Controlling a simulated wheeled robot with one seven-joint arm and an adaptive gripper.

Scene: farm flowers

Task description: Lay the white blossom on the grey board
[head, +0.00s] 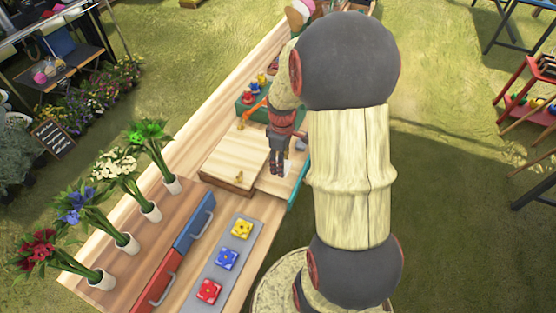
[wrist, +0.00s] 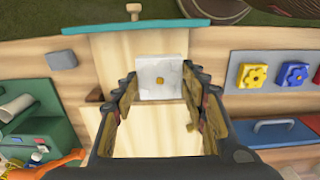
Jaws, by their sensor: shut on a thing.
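The white blossom, a square white tile with a small yellow centre, shows in the wrist view (wrist: 161,70) between my fingertips. My gripper (wrist: 160,92) is shut on it. In the head view my gripper (head: 277,170) points down over the pulled-out drawer, beside the wooden box; the blossom is hard to make out there. The grey board (head: 217,275) lies at the front of the table, apart from my gripper. It bears a yellow (head: 241,229), a blue (head: 227,259) and a red blossom (head: 208,291) in a row. Part of it shows at the wrist view's right (wrist: 273,77).
The drawer has a teal front (head: 297,192). The wooden box (head: 232,152) stands left of my gripper. A blue-and-red panel with handles (head: 183,245) lies left of the board. Several vases of flowers (head: 150,211) line the table's left side. A green tray (head: 247,106) stands behind.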

